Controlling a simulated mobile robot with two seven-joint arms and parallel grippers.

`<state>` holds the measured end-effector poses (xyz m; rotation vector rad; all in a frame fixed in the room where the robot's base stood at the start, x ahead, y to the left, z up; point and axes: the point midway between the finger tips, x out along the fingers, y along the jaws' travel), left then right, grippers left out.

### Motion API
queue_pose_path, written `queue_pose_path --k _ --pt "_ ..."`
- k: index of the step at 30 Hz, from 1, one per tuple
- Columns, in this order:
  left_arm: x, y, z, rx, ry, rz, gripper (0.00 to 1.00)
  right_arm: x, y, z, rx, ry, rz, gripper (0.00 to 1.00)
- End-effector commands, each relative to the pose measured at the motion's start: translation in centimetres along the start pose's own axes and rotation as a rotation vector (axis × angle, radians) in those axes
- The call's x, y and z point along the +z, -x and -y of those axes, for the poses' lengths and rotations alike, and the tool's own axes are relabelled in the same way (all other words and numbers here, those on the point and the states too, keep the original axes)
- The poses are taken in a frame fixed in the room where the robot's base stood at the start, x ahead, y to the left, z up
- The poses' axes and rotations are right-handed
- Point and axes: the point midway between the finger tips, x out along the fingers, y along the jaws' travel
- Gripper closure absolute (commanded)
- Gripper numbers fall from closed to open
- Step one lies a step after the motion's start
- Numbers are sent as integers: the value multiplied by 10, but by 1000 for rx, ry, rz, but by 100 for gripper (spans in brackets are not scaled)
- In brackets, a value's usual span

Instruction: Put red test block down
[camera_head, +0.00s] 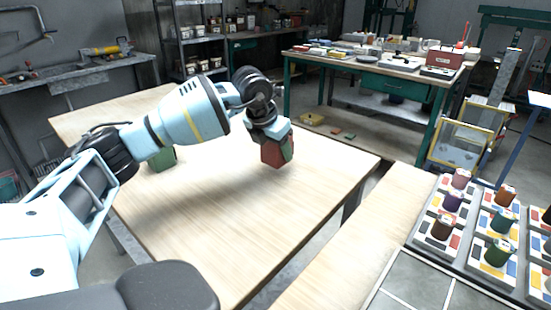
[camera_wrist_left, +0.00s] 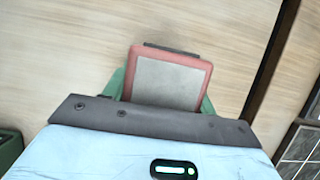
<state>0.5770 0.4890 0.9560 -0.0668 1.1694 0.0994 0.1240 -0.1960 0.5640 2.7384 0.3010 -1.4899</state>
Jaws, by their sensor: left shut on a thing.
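My left gripper (camera_head: 276,137) reaches in from the left over the wooden table (camera_head: 230,230) and is shut on the red test block (camera_head: 272,153). In the head view the block hangs below the gripper over the right part of the tabletop; I cannot tell whether it touches the wood. In the left wrist view the red block (camera_wrist_left: 170,78) has a grey face and sits between the green fingers (camera_wrist_left: 165,95). My right gripper is not in view.
A green block (camera_head: 162,158) stands on the table behind my left arm, partly hidden. A second wooden surface (camera_head: 345,245) lies to the right across a gap, with trays of coloured spools (camera_head: 475,215). The tabletop's front and middle are clear.

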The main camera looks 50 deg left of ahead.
Motion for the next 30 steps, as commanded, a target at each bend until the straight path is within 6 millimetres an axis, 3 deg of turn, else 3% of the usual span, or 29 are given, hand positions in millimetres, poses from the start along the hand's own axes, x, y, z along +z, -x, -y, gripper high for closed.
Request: queue_pose_path --k 6,20,21,25,30 --pt "-12 -25 1 0 -2 -5 84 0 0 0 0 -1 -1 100" --pt "-14 -31 1 0 -1 -3 84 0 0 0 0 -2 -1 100" --pt "-15 -31 1 0 -2 -6 39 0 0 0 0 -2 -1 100" --pt "-15 -31 1 0 -2 -7 22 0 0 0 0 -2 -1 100" --pt "-15 -31 1 0 -2 -7 22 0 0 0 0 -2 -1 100"
